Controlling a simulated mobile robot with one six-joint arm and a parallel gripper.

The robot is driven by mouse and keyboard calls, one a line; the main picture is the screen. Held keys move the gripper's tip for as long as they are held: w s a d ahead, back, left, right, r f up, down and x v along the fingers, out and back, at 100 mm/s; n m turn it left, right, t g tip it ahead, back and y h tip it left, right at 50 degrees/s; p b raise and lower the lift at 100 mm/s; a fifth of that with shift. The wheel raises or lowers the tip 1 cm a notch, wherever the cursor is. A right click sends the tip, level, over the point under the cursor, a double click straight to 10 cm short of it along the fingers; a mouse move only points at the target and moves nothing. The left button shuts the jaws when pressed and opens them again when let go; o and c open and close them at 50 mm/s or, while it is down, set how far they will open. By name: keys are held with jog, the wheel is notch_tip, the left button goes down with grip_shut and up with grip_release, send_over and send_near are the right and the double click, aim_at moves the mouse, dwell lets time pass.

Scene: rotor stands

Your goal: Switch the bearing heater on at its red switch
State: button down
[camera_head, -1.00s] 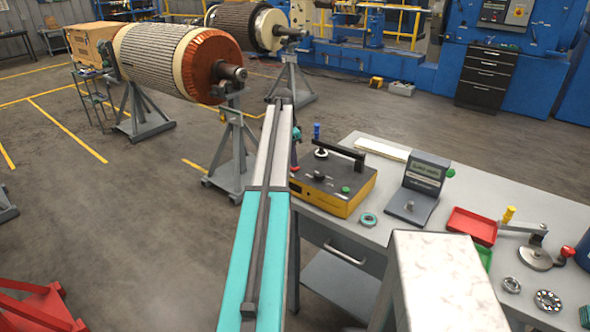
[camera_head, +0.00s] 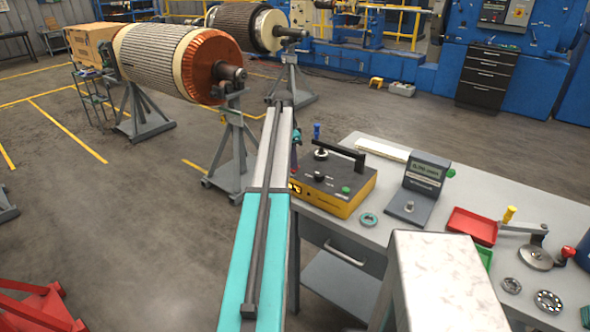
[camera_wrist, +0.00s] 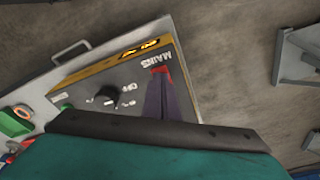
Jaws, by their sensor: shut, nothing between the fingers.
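The bearing heater (camera_head: 335,190) is a yellow box with a dark top on the bench; it also fills the middle of the wrist view (camera_wrist: 120,75). Its red switch (camera_wrist: 161,69) sits beside the MAINS label in the wrist view; my arm hides it in the head view. My gripper (camera_wrist: 160,80) is shut and empty, its dark fingertips at the red switch, seemingly touching it. The fingers cover part of the switch, so its tilt cannot be told. Lit yellow-orange characters show on the heater's front display (camera_head: 296,188).
A black yoke (camera_head: 340,152) stands on the heater top, with a black knob and green button nearby. A ring (camera_head: 369,220), grey gauge stand (camera_head: 418,187) and red tray (camera_head: 472,225) lie to the right on the bench (camera_head: 385,235). A rotor (camera_head: 180,62) rests on stands behind.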

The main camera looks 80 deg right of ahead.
notch_tip(320, 180, up, 7)
jog(key=p, duration=0.3)
dwell(0.9)
dwell(0.4)
